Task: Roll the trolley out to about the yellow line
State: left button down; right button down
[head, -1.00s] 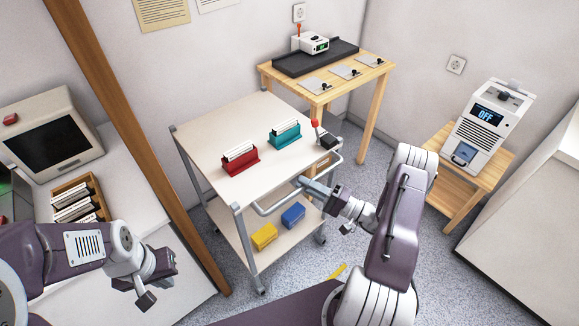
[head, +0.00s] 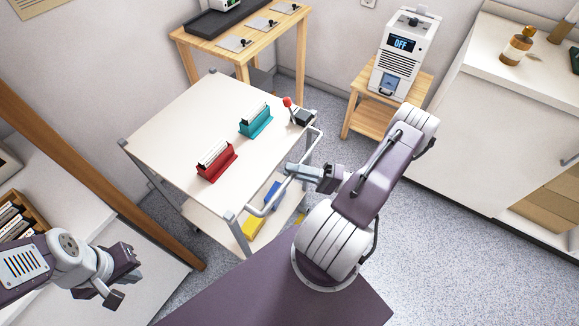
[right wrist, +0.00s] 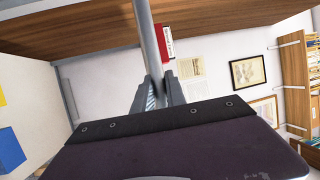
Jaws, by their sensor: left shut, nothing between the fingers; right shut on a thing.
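The trolley (head: 170,130) has a pale top, a lower shelf and grey posts, and stands in front of me. My right gripper (head: 291,169) is shut on its bar handle (head: 266,209); the grip on the bar (right wrist: 147,38) also shows in the right wrist view. A small piece of the yellow line (head: 300,217) shows on the floor close to the trolley's near right side; the rest is hidden. My left gripper (head: 122,286) is shut and empty at lower left, away from the trolley.
A red rack (head: 216,163), a teal rack (head: 256,123) and a red-knobbed lever device (head: 298,116) stand on the trolley top. Yellow (head: 252,229) and blue boxes are below. A wooden post (head: 110,188) stands left. Speckled floor (head: 430,250) is free at right.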

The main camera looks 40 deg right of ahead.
jog(key=shift+s, duration=0.1)
jog(key=c, duration=1.4)
grip_release()
jog(key=shift+o, duration=0.2)
jog(key=v, duration=0.9)
jog(key=shift+f, duration=0.1)
